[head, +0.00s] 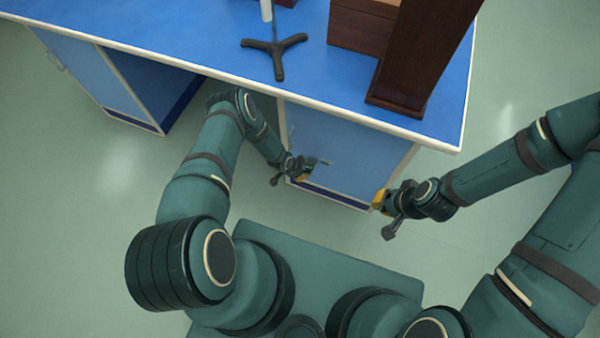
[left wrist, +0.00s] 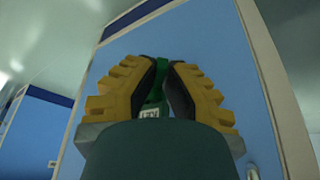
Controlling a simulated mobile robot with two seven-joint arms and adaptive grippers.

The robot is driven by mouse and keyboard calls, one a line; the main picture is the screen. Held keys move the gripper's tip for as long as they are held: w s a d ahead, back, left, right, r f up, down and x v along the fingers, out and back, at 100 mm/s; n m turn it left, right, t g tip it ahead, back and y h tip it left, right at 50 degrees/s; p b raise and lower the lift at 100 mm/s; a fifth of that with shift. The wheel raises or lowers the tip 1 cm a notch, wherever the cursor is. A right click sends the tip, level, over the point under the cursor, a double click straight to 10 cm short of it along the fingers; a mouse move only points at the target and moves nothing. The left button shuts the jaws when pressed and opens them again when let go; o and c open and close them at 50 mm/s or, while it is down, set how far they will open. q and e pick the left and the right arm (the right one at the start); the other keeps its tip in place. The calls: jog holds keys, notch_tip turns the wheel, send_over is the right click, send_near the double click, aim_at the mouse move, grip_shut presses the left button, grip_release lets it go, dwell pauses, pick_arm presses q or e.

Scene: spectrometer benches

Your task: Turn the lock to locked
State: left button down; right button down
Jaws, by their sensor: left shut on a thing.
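The blue cabinet door (head: 350,155) under the bench faces me. My left gripper (head: 306,170) is at this door; its yellow fingers with black pads also show in the left wrist view (left wrist: 162,88). It is shut on a green part, which I take to be the lock (left wrist: 157,84), on the door. A small pale label (left wrist: 151,112) with dark lettering shows between the fingers, too small to read. The fingers and wrist hide most of the lock, so its turned position cannot be told. My right gripper (head: 379,200) is beside the cabinet's right corner; its finger opening is unclear.
The blue bench top (head: 190,45) with a pale edge overhangs the cabinet. A black tripod stand (head: 275,46) and a dark wooden piece (head: 425,50) stand on it. Open knee space lies left of the cabinet. The pale floor (head: 70,180) is clear.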

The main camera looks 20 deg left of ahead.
dwell(0.4)
pick_arm(q)
jog(key=c, duration=1)
grip_release()
jog(key=v, duration=1.2)
